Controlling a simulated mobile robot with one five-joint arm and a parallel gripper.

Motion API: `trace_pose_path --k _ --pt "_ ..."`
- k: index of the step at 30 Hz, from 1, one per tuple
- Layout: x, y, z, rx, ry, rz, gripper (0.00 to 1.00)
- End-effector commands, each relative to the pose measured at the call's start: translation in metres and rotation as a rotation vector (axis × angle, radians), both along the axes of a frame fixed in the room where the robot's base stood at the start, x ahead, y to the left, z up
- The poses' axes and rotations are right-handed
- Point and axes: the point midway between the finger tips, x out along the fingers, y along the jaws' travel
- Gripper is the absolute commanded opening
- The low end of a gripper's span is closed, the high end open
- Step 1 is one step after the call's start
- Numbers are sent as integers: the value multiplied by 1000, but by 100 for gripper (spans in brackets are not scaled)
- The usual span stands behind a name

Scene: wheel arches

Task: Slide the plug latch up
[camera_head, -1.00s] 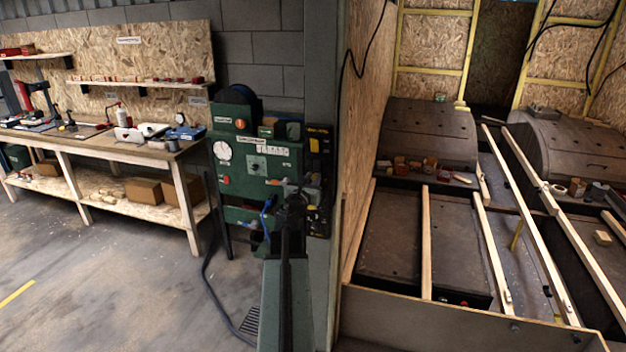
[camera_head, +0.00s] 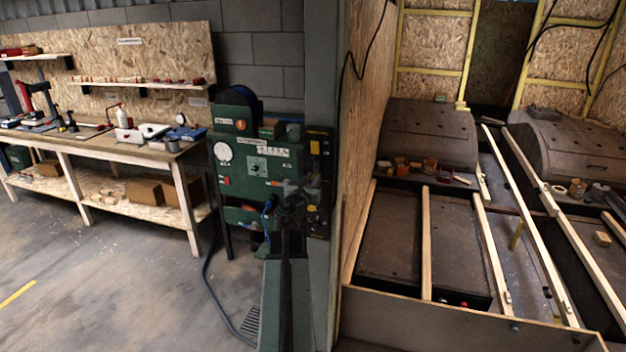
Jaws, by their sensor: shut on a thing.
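A green machine panel (camera_head: 257,158) stands at the centre beside a grey post. It has a white dial, a central knob and small switches. My gripper (camera_head: 297,188) is at the lower right part of the panel, at the top end of my arm. It is shut on a small part there, which appears to be the plug latch. The latch is mostly hidden by my gripper and too small to make out clearly. A blue cable (camera_head: 267,214) hangs just left of my arm.
A black strip with yellow parts (camera_head: 319,165) is close on the right of my gripper. A wooden workbench (camera_head: 100,148) is on the left. Wooden rails and wheel arches (camera_head: 425,130) fill the right side. The floor at the left front is clear.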

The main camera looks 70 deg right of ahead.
Motion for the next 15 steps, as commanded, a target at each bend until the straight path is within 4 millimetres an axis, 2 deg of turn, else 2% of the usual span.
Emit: trace_pose_path --k 1,3,12,13,15 --pt "0 0 14 0 0 1 0" --pt "0 0 22 0 0 1 0" --pt "1 0 21 -1 2 2 0" --pt "1 0 21 -1 2 2 26" --pt "0 0 21 -1 1 1 42"
